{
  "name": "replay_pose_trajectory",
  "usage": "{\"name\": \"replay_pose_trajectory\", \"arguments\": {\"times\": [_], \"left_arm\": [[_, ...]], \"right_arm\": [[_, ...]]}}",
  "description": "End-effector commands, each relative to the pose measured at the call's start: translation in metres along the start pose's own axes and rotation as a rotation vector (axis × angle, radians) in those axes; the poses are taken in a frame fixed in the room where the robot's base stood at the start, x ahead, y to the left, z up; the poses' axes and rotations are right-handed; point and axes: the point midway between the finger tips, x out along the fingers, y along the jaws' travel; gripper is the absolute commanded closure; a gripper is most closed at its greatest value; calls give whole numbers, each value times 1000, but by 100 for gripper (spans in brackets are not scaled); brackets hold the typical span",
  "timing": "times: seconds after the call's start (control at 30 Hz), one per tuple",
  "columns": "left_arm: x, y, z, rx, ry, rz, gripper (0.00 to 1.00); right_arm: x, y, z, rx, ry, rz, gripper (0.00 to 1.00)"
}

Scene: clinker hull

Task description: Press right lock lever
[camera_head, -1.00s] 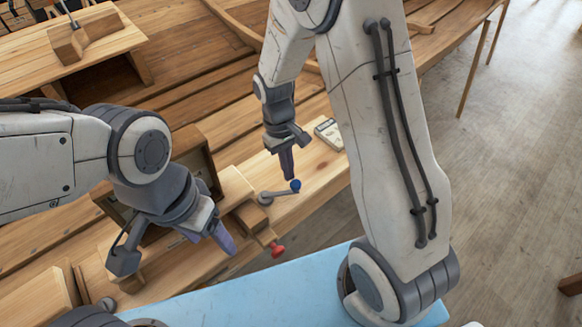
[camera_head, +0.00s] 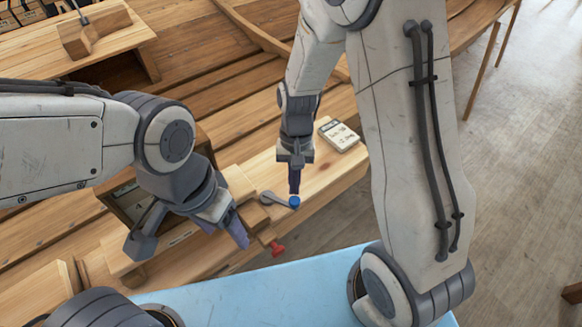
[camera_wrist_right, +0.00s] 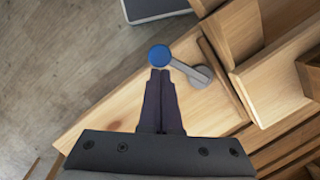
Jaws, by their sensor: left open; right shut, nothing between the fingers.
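The right lock lever (camera_head: 275,199) is a grey arm with a blue knob (camera_head: 294,202) on the wooden bench. In the right wrist view the lever (camera_wrist_right: 188,70) runs from its blue knob (camera_wrist_right: 159,55) to a grey pivot at the right. My right gripper (camera_head: 294,190) is shut and empty, pointing down with its fingertips at the knob. In the right wrist view its tips (camera_wrist_right: 160,73) are just beside the knob; I cannot tell whether they touch. My left gripper (camera_head: 225,232) is open at the left, near a wooden box (camera_head: 130,200), away from the lever.
A red knob (camera_head: 277,249) sticks out at the bench's front edge. A small pad with writing (camera_head: 339,135) lies on the bench behind the lever. A light blue surface (camera_head: 250,290) is in front. Wooden planks (camera_head: 230,95) stretch behind, with open floor at the right.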

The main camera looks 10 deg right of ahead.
Motion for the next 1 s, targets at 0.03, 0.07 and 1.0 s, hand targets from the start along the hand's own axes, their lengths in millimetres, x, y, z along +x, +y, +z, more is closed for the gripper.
{"name": "replay_pose_trajectory", "arguments": {"times": [0.03, 0.07, 1.0], "left_arm": [[-1, 0, 0, 0, 0, 0, 30], [-1, 0, 0, 0, 0, 0, 30], [-6, 0, 0, 1, 0, 0, 30]], "right_arm": [[0, 0, 4, 42, -2, -9, 100], [1, 0, 6, 68, -2, -15, 100], [5, -9, 21, 272, -1, -64, 100]]}}
